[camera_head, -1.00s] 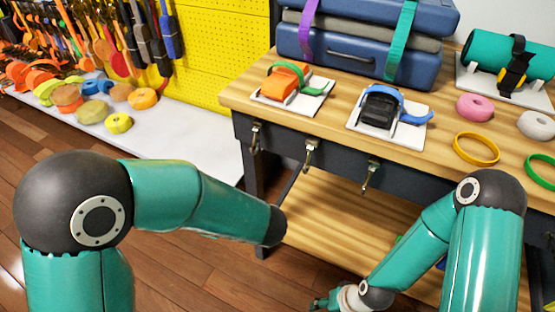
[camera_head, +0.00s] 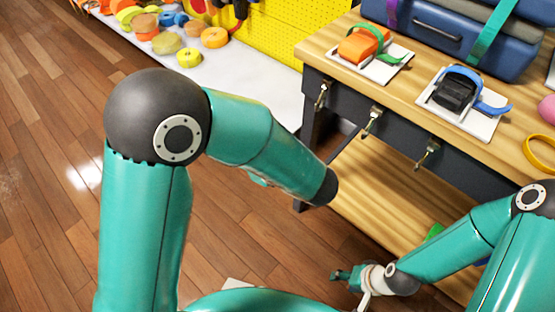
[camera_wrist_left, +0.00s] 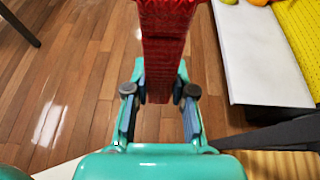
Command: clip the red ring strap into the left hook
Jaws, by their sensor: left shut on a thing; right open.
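A red woven strap (camera_wrist_left: 165,45) runs from the top of the left wrist view down between the fingers of my left gripper (camera_wrist_left: 159,92), which is shut on it. I cannot make out its ring. In the head view my left gripper and the strap do not show; only my left arm does. The left hook (camera_head: 322,96) is a brass hook on the bench's dark front, left of the middle hook (camera_head: 372,121) and the right hook (camera_head: 427,154). It looks empty. My right gripper (camera_head: 343,275) is open, low beside the bench's lower shelf.
The wooden bench top (camera_head: 328,40) carries an orange buckle plate (camera_head: 362,46), a black buckle plate (camera_head: 455,92) with a blue strap, and a yellow ring (camera_head: 541,153). A white low shelf (camera_head: 262,88) stands behind left. Open wooden floor lies left.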

